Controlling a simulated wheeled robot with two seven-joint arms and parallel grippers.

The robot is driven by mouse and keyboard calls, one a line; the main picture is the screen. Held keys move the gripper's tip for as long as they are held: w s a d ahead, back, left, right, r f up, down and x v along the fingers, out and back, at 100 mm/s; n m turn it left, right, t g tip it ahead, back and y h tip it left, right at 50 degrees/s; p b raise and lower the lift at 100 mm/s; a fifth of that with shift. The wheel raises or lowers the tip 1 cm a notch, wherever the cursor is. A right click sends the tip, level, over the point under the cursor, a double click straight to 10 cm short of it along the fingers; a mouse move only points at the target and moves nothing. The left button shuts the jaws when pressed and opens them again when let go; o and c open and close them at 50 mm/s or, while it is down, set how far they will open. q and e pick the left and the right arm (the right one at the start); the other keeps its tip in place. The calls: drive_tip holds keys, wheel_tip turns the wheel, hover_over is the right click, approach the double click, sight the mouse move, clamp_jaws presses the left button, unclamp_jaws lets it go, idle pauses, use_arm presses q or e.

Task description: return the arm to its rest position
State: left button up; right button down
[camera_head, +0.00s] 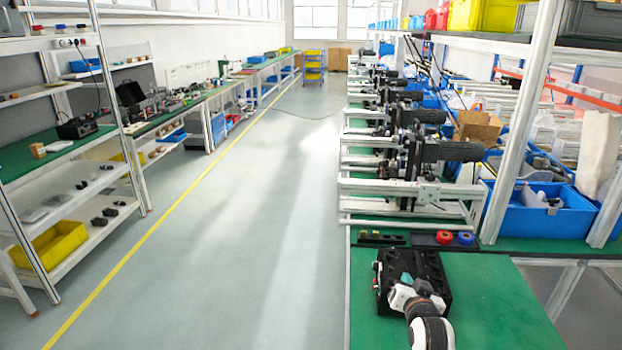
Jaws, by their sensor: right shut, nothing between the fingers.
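My right arm (432,331) comes in from the bottom edge, right of the middle. Its white and dark gripper (400,294) is over a black box or tray (437,268) on the green table top (497,300). The gripper is shut with nothing in it. A small teal piece shows beside the gripper; I cannot tell what it is. The gripper and arm hide the near part of the black box. My left gripper is not in view.
Red and blue round pieces (466,239) lie behind the black box. A row of dark machines (412,160) on metal frames lies beyond. A blue bin (545,215) and an upright post stand right. The table's right side is clear.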

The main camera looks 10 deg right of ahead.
drive_tip(key=s+a+f+n+g+y, duration=0.1)
drive_tip(key=s+a+f+n+g, duration=0.25)
drive_tip(key=s, duration=0.85)
drive_tip(key=s+a+f+n+g+y, duration=0.15)
drive_tip(key=s+a+g, duration=0.25)
drive_tip(key=s, duration=0.8)
drive_tip(key=s+a+f+n+g+y, duration=0.1)
drive_tip(key=s+a+f+n+g, duration=0.25)
drive_tip(key=s, duration=0.95)
wheel_tip(320, 180, down, 29)
drive_tip(key=s+g+b, duration=0.1)
drive_tip(key=b, duration=0.2)
drive_tip(key=s+d+f+g+b, duration=0.1)
drive_tip(key=s+d+f, duration=0.1)
drive_tip(key=s+f, duration=1.5)
drive_tip(key=shift+d+f+g, duration=0.3)
drive_tip(key=shift+d+f, duration=0.1)
drive_tip(key=shift+f, duration=0.1)
drive_tip(key=shift+w, duration=0.1)
